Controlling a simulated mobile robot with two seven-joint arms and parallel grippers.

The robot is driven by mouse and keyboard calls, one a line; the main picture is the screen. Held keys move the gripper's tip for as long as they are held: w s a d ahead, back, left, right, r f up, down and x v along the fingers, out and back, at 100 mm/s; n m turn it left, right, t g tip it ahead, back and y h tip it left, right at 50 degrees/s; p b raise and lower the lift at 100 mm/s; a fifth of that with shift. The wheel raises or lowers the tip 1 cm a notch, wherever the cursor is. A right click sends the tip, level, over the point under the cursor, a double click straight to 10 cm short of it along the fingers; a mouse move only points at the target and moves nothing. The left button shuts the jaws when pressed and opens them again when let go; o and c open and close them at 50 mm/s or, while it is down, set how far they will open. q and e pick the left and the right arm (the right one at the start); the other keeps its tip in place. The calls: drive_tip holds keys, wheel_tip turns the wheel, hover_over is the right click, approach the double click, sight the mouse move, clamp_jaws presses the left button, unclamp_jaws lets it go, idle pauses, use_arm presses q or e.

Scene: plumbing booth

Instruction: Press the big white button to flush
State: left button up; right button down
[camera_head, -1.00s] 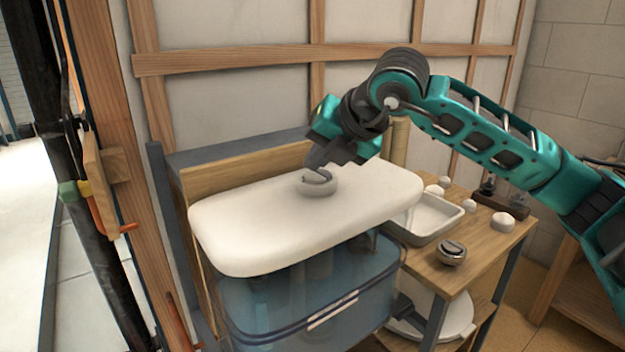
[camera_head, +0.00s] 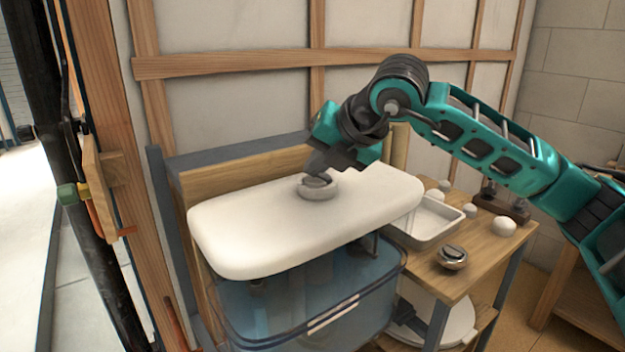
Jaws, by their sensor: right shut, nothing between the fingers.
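The big white button (camera_head: 318,191) is a round, pale, ring-edged piece on top of the white cistern lid (camera_head: 250,225). My right gripper (camera_head: 318,178) comes down on it from above, with its shut, empty fingertips at the middle of the button. The fingertips look to be touching the button, but they hide part of its centre, so I cannot tell how far it is pressed. The clear bluish tank (camera_head: 310,300) is under the lid. My left gripper does not show.
A small wooden table (camera_head: 487,255) stands to the right with a white tray (camera_head: 432,218), a chrome round button (camera_head: 452,257) and several white knobs. A timber-framed wall (camera_head: 225,65) is close behind. A wooden post (camera_head: 105,130) with pipes stands at the left.

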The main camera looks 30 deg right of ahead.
sight(318, 181)
drive_tip(key=shift+f, duration=0.3)
drive_tip(key=shift+r, duration=0.2)
drive_tip(key=shift+r+p, duration=0.3)
drive_tip(key=shift+r, duration=0.5)
drive_tip(key=shift+r+p, duration=1.7)
drive_tip(key=shift+r, duration=0.9)
drive_tip(key=shift+f, duration=0.1)
